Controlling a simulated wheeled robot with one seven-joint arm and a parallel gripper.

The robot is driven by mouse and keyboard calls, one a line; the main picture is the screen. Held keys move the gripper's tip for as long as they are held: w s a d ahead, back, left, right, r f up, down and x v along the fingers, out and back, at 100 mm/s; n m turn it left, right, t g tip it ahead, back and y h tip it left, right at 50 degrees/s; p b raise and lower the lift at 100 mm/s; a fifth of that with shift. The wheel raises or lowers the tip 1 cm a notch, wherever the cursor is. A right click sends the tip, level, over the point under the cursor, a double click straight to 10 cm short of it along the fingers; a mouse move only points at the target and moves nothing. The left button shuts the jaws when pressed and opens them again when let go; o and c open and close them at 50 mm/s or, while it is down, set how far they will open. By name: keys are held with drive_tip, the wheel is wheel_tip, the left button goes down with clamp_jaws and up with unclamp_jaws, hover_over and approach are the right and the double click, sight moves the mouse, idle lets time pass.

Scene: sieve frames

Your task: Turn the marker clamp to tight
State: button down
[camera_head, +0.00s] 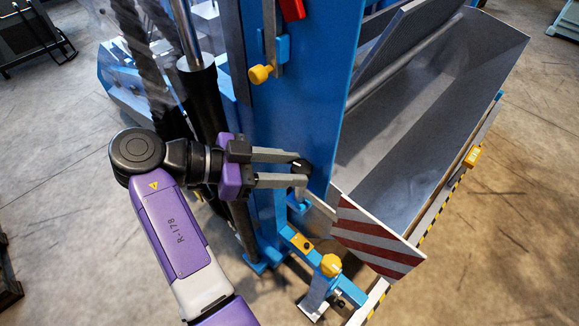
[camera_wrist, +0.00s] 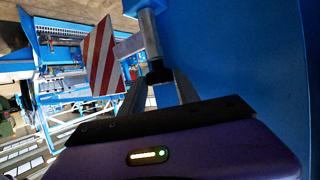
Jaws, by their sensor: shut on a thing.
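The marker clamp (camera_head: 302,165) is a small black knob on a grey fitting at the edge of the blue upright. My gripper (camera_head: 300,173) reaches in from the left, with its two grey fingers shut on the knob. In the wrist view the black knob (camera_wrist: 158,72) shows between my fingers (camera_wrist: 158,88), partly hidden by them. A red-and-white striped marker plate (camera_head: 375,240) sits on a rod to the lower right of the clamp. The plate also shows in the wrist view (camera_wrist: 103,58). Which way the knob is turned is not clear.
The blue upright (camera_head: 305,90) stands right behind my gripper. A grey trough (camera_head: 440,110) lies to the right. A yellow knob (camera_head: 261,74) sits above and another yellow knob (camera_head: 331,265) below. A dark cylinder (camera_head: 205,100) stands close to my wrist.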

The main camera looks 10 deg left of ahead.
drive_tip(key=shift+w+m+g, duration=0.1)
drive_tip(key=shift+m+g, duration=0.5)
drive_tip(key=shift+g, duration=0.1)
drive_tip(key=c, duration=1.2)
unclamp_jaws()
drive_tip(key=shift+o, duration=0.2)
drive_tip(key=shift+d+n+t, duration=0.1)
drive_tip(key=shift+n+t, duration=0.2)
drive_tip(key=shift+t, duration=0.2)
